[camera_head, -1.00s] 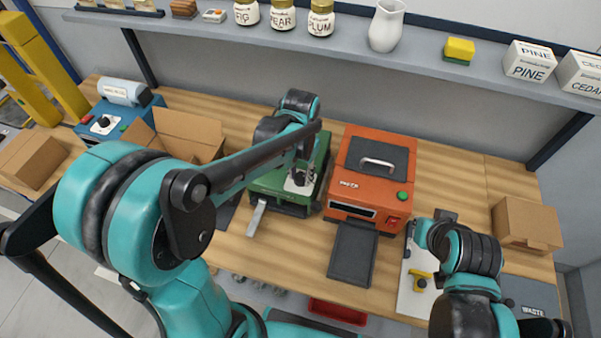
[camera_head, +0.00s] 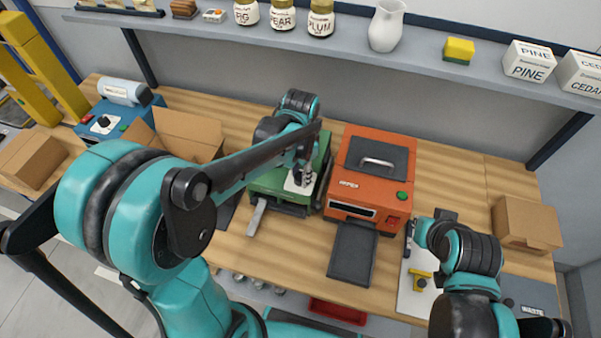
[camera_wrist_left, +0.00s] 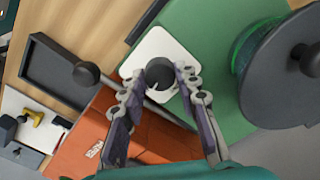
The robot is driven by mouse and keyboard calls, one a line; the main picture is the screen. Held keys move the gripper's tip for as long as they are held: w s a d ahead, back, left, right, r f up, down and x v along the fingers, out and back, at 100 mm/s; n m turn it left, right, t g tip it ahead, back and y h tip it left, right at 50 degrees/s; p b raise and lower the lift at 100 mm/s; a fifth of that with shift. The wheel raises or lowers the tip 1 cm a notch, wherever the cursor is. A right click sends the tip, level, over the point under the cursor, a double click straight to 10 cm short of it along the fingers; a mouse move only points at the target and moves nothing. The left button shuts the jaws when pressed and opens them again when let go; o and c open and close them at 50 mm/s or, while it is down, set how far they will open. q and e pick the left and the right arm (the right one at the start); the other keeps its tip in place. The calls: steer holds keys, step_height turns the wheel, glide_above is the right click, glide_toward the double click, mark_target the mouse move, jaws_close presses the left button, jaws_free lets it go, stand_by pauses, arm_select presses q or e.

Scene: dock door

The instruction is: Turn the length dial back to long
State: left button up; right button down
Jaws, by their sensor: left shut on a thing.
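The length dial is a dark round knob (camera_wrist_left: 159,72) on a white plate (camera_wrist_left: 150,47) on the green machine (camera_wrist_left: 211,40). In the head view the green machine (camera_head: 270,181) stands mid-bench, its white plate partly covered by my gripper. My left gripper (camera_wrist_left: 160,80) is shut on the dial, one fingertip on each side of it. It also shows in the head view (camera_head: 303,177), over the plate. A pale mark shows at the knob's lower edge; no plate lettering is readable. My right arm is at the lower right; its gripper's fingers are hidden.
An orange machine (camera_head: 366,205) with a black tray (camera_head: 353,254) stands close right of the green one. An open cardboard box (camera_head: 187,130) is at left. A white board with a yellow piece (camera_head: 420,280) lies near my right arm. A shelf (camera_head: 420,65) runs above.

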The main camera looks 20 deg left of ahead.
arm_select(q)
steer(key=o, duration=1.2)
steer(key=shift+c, duration=0.2)
step_height(320, 180, up, 12)
steer(key=n+t+b, duration=0.4)
steer(key=b, duration=0.1)
glide_toward(300, 177)
steer(key=s+a+f, duration=0.2)
steer(key=s+a, duration=0.1)
steer(key=s+a+f+n+t+b, duration=0.2)
steer(key=s+f+n+t, duration=0.1)
steer(key=s+f, duration=0.1)
steer(key=shift+f+n, duration=0.3)
steer(key=shift+f, duration=0.45)
